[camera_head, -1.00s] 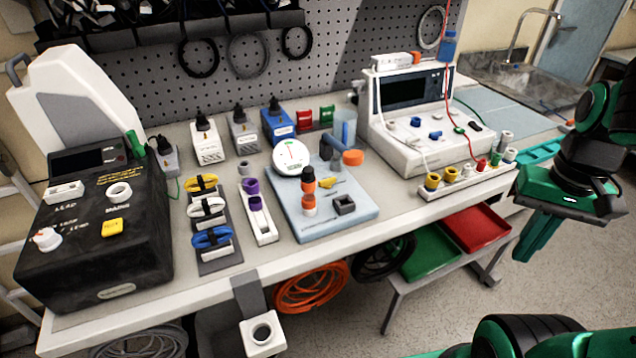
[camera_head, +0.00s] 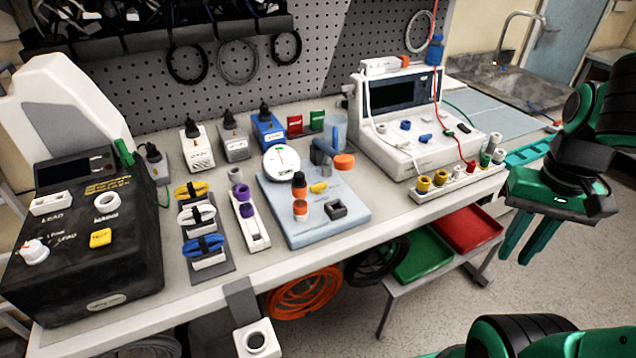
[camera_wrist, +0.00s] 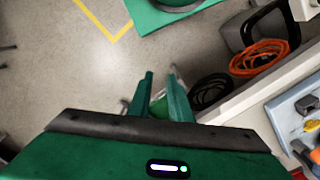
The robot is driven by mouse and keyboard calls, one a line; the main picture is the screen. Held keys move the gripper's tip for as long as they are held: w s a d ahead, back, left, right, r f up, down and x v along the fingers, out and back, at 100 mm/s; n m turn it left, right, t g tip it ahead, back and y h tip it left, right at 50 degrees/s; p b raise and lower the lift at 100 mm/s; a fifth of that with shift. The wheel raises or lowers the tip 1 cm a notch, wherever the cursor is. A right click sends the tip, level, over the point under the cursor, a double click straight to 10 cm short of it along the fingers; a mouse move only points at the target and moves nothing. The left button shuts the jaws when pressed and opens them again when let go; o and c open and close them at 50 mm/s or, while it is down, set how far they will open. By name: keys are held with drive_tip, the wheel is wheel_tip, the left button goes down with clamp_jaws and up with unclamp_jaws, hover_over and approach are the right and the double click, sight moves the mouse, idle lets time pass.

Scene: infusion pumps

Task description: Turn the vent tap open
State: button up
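A light blue board (camera_head: 330,222) lies on the bench with a round white gauge (camera_head: 281,164), an orange-and-black fitting (camera_head: 299,186), a small yellow lever (camera_head: 318,187), a grey block (camera_head: 336,209) and a blue pipe piece with an orange end (camera_head: 343,161). I cannot tell for sure which part is the vent tap; the yellow lever looks like a tap handle. My gripper (camera_head: 520,256) hangs to the right of the bench, over the floor, far from the board. In the wrist view (camera_wrist: 160,74) its fingers are apart and empty. The board's edge (camera_wrist: 285,117) shows there at right.
A white pump unit (camera_head: 405,135) stands behind and right of the board, with a strip of coloured connectors (camera_head: 458,184) in front. Red (camera_head: 466,228) and green (camera_head: 424,254) trays sit on a lower shelf. A black box unit (camera_head: 85,245) is at left. Floor beneath my gripper is clear.

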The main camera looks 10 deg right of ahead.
drive_tip(key=shift+o, duration=0.4)
drive_tip(key=w+a+r+m, duration=0.1)
drive_tip(key=w+a+r, duration=0.1)
drive_tip(key=w, duration=0.3)
drive_tip(key=w+a+r+m, duration=0.1)
drive_tip(key=w+a+r, duration=0.1)
drive_tip(key=w, duration=0.3)
drive_tip(key=shift+w+r+m+h, duration=0.25)
drive_tip(key=shift+r+m+h, duration=0.05)
drive_tip(key=shift+r, duration=0.2)
wheel_tip(320, 180, up, 3)
drive_tip(key=m, duration=0.6)
hover_over(319, 188)
drive_tip(key=f, duration=1)
drive_tip(key=shift+w+d, duration=0.2)
drive_tip(key=shift+w, duration=0.2)
drive_tip(key=shift+c, duration=0.6)
clamp_jaws()
